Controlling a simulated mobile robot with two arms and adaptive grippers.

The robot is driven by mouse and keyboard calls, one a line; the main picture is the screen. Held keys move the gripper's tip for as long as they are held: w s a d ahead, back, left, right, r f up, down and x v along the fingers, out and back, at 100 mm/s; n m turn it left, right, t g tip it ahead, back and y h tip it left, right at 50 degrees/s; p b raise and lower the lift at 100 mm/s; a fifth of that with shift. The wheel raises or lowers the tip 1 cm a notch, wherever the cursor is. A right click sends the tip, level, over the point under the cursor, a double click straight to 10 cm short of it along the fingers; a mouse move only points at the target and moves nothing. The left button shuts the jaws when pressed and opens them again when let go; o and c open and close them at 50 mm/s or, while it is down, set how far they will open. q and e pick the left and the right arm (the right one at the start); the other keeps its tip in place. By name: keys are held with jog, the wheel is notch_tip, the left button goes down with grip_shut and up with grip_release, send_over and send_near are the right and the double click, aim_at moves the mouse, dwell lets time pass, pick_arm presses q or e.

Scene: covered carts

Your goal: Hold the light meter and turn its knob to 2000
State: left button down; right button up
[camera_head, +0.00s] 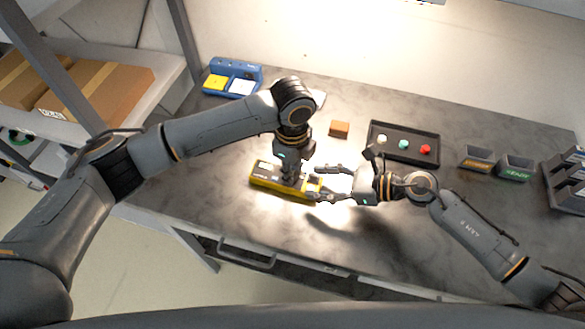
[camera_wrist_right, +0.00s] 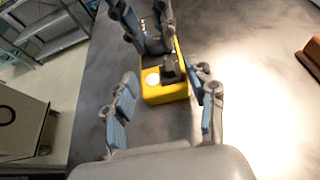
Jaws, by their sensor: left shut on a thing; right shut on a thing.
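The yellow light meter (camera_head: 265,184) lies on the grey table, in front of my arms. In the right wrist view its near end (camera_wrist_right: 165,93) shows a round white disc (camera_wrist_right: 152,78). My left gripper (camera_head: 290,177) points straight down onto the middle of the meter's top face, shut at its knob. The fingers hide the knob and its setting. My right gripper (camera_head: 312,182) comes from the right, with one finger on each side of the meter's right end, shut on the meter's body. I cannot read the display.
A brown block (camera_head: 339,129) and a black tray (camera_head: 405,156) with several coloured buttons stand behind. Labelled bins (camera_head: 513,167) are at the right. A blue holder (camera_head: 233,65) is at the back left. The table's front edge is near; bare table lies left of the meter.

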pick_arm(q)
jog(key=shift+w+m, duration=0.1)
jog(key=shift+m, duration=0.2)
dwell(0.4)
jog(key=c, duration=1.4)
grip_release()
jog(key=shift+r, duration=0.15)
notch_tip(320, 180, up, 12)
pick_arm(e)
jog(key=o, duration=1.4)
jog(key=shift+o, duration=0.2)
